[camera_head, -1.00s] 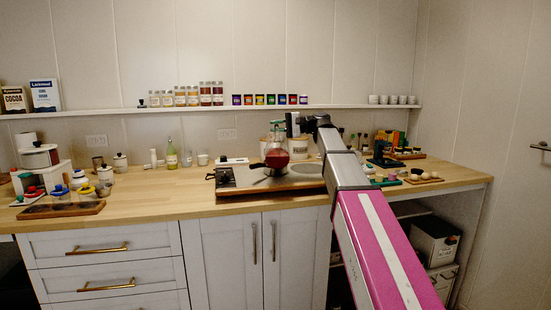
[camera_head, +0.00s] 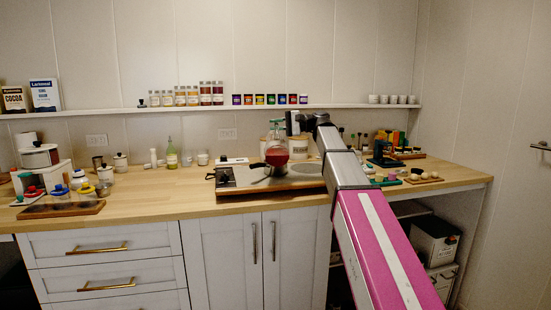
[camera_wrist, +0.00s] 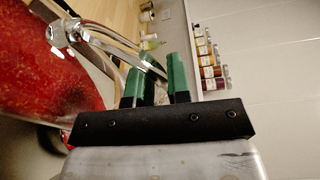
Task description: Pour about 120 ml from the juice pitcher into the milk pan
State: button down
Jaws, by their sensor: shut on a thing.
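The juice pitcher (camera_head: 277,157), clear with red juice inside, is near upright above the dark hob at the counter's middle. In the wrist view its red body (camera_wrist: 45,75) fills the left side. My gripper (camera_wrist: 157,82) is shut on its handle (camera_wrist: 125,50), with green fingers on either side. In the head view my gripper (camera_head: 292,136) is small and partly hidden by my arm. The milk pan (camera_head: 262,171) is just below the pitcher, mostly hidden by it; its contents cannot be made out.
The hob (camera_head: 226,181) sits on the wooden counter, with a grey round surface (camera_head: 305,169) to its right. A canister (camera_head: 298,148) stands behind. A green bottle (camera_head: 172,155) and small jars stand left. A wall shelf (camera_head: 350,106) holds spice jars.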

aim_at(276, 133)
jog(key=shift+w+r, duration=0.1)
jog(key=shift+w, duration=0.05)
dwell(0.4)
jog(key=shift+n, duration=0.8)
jog(key=s, duration=0.1)
jog(key=s+f, duration=0.1)
jog(key=s, duration=0.1)
jog(key=shift+s+d+f, duration=0.1)
jog(key=shift+s+f, duration=0.15)
jog(key=shift+s, duration=0.15)
jog(key=shift+s+f+n+t, duration=0.3)
jog(key=shift+s+f+n, duration=0.4)
jog(key=shift+f+n, duration=0.4)
jog(key=shift+s, duration=0.1)
